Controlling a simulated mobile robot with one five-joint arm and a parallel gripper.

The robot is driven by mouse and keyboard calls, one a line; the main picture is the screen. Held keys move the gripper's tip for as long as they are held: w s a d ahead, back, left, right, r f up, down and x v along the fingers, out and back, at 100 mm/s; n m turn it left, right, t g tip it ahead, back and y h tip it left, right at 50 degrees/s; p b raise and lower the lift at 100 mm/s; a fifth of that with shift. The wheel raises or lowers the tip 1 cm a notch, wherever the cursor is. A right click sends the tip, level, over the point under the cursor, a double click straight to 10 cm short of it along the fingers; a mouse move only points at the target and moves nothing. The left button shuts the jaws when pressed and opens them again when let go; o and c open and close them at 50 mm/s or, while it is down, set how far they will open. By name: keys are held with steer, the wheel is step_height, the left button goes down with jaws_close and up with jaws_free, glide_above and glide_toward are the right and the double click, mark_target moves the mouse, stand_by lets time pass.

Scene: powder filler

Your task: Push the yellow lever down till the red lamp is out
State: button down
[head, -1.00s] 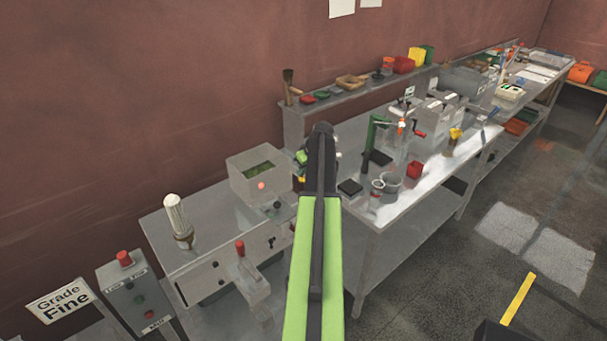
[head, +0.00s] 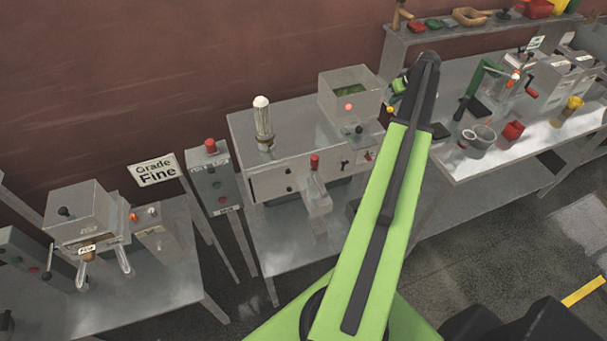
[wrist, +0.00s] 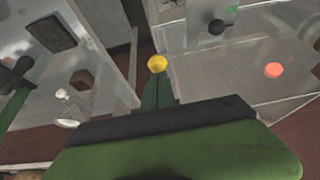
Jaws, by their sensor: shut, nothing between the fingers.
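The yellow lever's round knob (wrist: 157,63) shows in the wrist view, right at the tip of my gripper (wrist: 158,80). I cannot tell whether they touch. The gripper's narrow dark green fingers are shut with nothing between them. In the head view the yellow knob (head: 390,109) is a small spot beside my arm, at the right side of the grey hopper box. The rest of the lever is hidden. The red lamp (head: 348,106) on the box front glows; it is also lit in the wrist view (wrist: 273,69).
The filler bench carries a white-topped cylinder (head: 263,122) and a red-knobbed handle (head: 315,161). A control post (head: 212,180) and a "Grade Fine" sign (head: 156,172) stand left. On the right bench are a green press (head: 480,90) and a red cup (head: 513,130).

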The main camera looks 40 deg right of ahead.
mark_target(391, 108)
steer(key=shift+w+d+f+b, duration=0.1)
steer(key=shift+w+f+b, duration=0.1)
steer(key=shift+f+b, duration=0.9)
steer(key=shift+w+d+f+b, duration=0.1)
steer(key=shift+w+f+b, duration=0.15)
steer(key=shift+f+b, duration=0.8)
steer(key=shift+w+f+b, duration=0.2)
steer(key=shift+f+b, duration=0.85)
steer(key=shift+f, duration=0.05)
steer(key=r+p, duration=0.2)
steer(key=s+r+p, duration=0.1)
steer(key=r+p, duration=0.4)
steer(key=shift+s+a, duration=0.15)
steer(key=shift+a, duration=0.05)
steer(key=shift+f, duration=0.2)
steer(key=shift+f, duration=0.1)
steer(key=f+b, duration=0.3)
steer(key=w+f+b, duration=0.1)
steer(key=f+b, duration=0.2)
steer(key=shift+w+d+f+b, duration=0.1)
steer(key=shift+d+b, duration=0.1)
steer(key=shift+b, duration=0.2)
steer(key=r+p, duration=0.2)
steer(key=s+r+p, duration=0.1)
steer(key=r+p, duration=0.3)
steer(key=p, duration=0.1)
steer(key=shift+s+a+r, duration=0.15)
steer(key=shift+a+r, duration=0.1)
steer(key=shift+r, duration=0.15)
steer(key=shift+f, duration=0.2)
